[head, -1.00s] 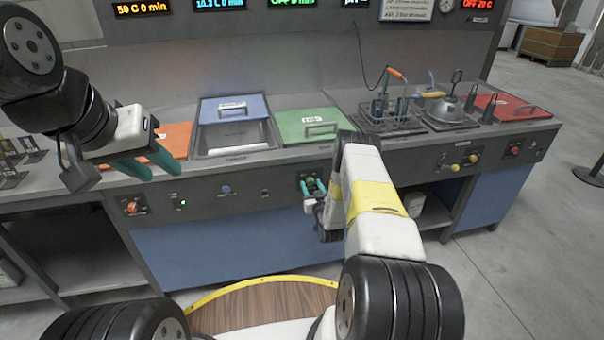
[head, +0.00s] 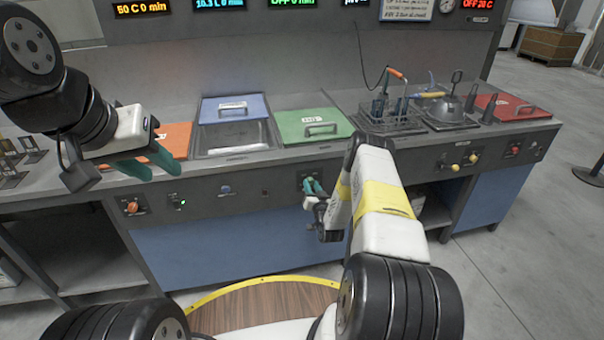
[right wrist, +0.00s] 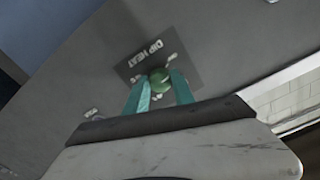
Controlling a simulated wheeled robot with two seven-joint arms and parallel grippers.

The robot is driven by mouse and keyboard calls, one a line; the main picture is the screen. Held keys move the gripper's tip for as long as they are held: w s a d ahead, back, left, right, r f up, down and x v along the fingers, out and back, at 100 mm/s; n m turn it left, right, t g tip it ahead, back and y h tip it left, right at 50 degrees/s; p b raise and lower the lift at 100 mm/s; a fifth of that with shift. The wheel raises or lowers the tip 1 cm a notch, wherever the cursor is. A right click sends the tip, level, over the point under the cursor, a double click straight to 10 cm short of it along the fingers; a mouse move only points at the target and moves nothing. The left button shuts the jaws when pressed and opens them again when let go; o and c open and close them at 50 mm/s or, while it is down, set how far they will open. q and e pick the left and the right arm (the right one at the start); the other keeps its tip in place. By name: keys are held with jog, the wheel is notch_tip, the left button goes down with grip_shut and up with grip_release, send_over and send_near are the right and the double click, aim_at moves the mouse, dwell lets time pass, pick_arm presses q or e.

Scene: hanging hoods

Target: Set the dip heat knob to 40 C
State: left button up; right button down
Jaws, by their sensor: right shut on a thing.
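The dip heat knob (right wrist: 160,80) is a round green knob on a dark plate lettered DIP HEAT (right wrist: 136,60) in the right wrist view. My right gripper (right wrist: 163,87) has its teal fingers on either side of the knob and is shut on it. In the head view, the right gripper (head: 313,185) is at the counter's front panel below the green lid, and its fingers mostly hide the knob. The knob's exact setting is too small to read. My left gripper (head: 163,170) is open and empty above the counter, in front of the orange lid.
The counter holds an orange lid (head: 176,137), a blue lid (head: 232,108), a green lid (head: 313,125), a wire basket (head: 392,122) and a red lid (head: 506,107). An orange knob (head: 132,207) and yellow knobs (head: 457,167) are on the front panel. Displays hang above, one reading OFF 20 C (head: 477,4).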

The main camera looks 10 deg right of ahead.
jog(key=m, duration=0.7)
jog(key=shift+m, duration=0.3)
jog(key=m, duration=0.6)
jog(key=shift+r, duration=0.1)
jog(key=m, duration=0.7)
jog(key=shift+d+m, duration=0.1)
jog(key=shift+m, duration=0.2)
jog(key=m, duration=0.3)
jog(key=shift+m, duration=1.8)
jog(key=c, duration=1.1)
grip_release()
